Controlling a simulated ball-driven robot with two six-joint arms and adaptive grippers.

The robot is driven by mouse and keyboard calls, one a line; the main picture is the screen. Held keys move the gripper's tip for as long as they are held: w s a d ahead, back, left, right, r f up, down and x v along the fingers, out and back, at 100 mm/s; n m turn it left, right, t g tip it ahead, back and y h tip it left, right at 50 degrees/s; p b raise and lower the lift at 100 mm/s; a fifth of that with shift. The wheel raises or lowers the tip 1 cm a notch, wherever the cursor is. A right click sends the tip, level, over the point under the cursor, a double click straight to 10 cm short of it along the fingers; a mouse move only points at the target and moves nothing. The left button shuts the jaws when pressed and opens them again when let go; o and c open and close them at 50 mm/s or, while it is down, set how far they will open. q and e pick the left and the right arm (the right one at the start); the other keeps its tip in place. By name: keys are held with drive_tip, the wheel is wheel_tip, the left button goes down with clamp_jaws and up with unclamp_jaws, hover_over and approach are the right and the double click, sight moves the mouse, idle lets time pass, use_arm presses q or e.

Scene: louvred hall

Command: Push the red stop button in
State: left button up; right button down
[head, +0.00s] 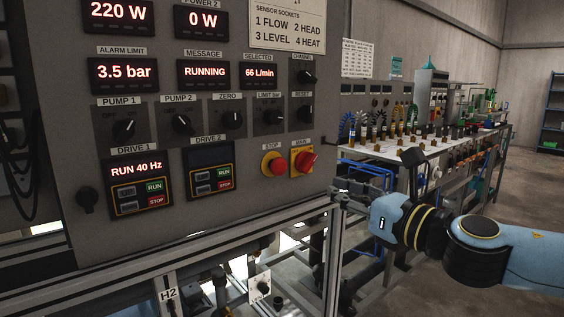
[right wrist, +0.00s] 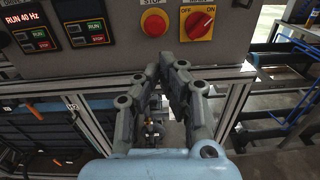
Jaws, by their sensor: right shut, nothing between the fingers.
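The red stop button (head: 278,166) is a round red knob on a yellow base, under a STOP label on the grey control panel. It also shows in the right wrist view (right wrist: 154,24), above and left of my fingertips. My right gripper (head: 340,190) is shut and empty. It is to the right of and a little below the button in the head view, apart from it. Its shut fingers show in the right wrist view (right wrist: 167,62), below the button. My left gripper is not in view.
A red MAIN rotary switch (head: 304,161) on a yellow plate sits just right of the button. Drive 1 (head: 139,183) and Drive 2 (head: 210,170) keypads are to its left. A metal frame rail (head: 200,243) runs below the panel. A workbench (head: 400,150) stands behind.

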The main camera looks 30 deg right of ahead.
drive_tip(key=p, duration=0.2)
approach(283, 167)
drive_tip(key=w+p, duration=0.6)
drive_tip(key=p, duration=0.5)
drive_tip(key=shift+w+r, duration=0.2)
drive_tip(key=shift+w+a+f+p, duration=0.15)
drive_tip(key=shift+w+p, duration=0.15)
drive_tip(key=shift+w, duration=0.2)
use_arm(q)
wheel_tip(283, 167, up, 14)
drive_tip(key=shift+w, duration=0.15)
